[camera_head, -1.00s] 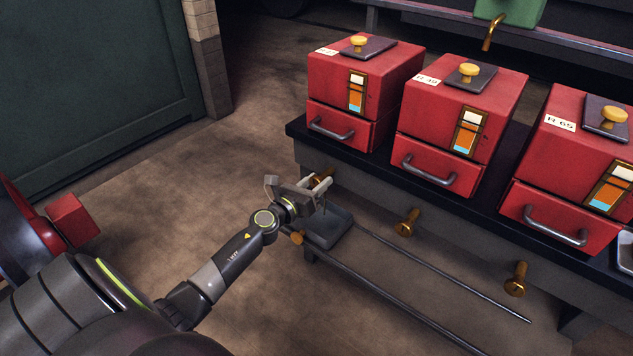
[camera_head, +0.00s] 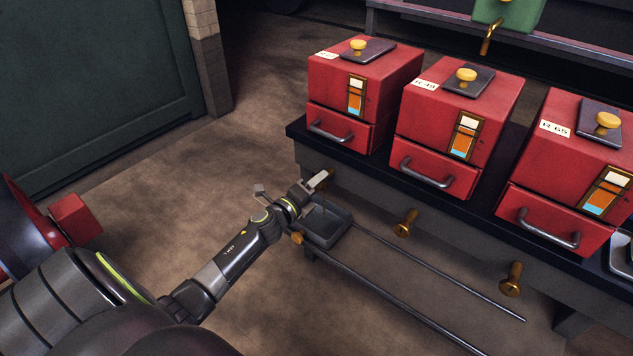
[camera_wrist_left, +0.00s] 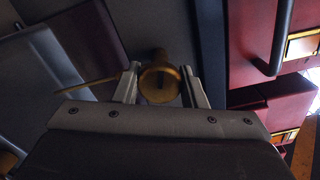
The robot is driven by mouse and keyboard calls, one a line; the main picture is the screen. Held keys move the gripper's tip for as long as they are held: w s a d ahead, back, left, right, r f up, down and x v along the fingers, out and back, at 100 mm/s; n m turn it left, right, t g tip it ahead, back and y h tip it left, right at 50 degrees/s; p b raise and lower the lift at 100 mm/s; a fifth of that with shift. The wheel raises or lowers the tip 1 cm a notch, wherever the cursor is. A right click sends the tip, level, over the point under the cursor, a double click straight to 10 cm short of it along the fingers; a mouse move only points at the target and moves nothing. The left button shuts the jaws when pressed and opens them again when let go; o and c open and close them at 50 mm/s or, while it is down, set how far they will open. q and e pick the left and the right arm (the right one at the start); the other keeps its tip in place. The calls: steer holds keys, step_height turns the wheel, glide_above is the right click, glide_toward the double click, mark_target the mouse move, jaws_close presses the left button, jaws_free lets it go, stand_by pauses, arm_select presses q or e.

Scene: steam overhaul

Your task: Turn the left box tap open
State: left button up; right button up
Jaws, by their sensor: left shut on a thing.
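The left box tap (camera_wrist_left: 158,78) is a brass fitting under the bench edge, below the left red box (camera_head: 352,88). In the wrist view its round end sits between the two fingers of my left gripper (camera_wrist_left: 162,88). My left gripper (camera_head: 319,182) is shut on this tap, and in the head view the gripper hides most of it. The exact angle of the tap's handle is hard to tell. My right gripper is in neither view.
Two more brass taps, a middle one (camera_head: 405,222) and a right one (camera_head: 512,279), stick out below the bench (camera_head: 375,176). A grey tray (camera_head: 325,222) lies below the left tap, with long rails running right. Open floor (camera_head: 200,190) lies to the left.

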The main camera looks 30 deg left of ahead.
arm_select(q)
steer(key=n+p, duration=0.1)
steer(key=n, duration=0.2)
steer(key=shift+n, duration=0.3)
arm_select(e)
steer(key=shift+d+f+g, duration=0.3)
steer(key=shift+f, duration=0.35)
arm_select(q)
steer(key=shift+f+n, duration=0.1)
steer(key=shift+n, duration=0.3)
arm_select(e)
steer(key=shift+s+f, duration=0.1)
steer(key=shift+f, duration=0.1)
arm_select(q)
steer(key=o, duration=0.9)
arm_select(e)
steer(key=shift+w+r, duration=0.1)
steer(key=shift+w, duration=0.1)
arm_select(q)
steer(key=shift+o, duration=0.2)
steer(key=shift+s, duration=0.15)
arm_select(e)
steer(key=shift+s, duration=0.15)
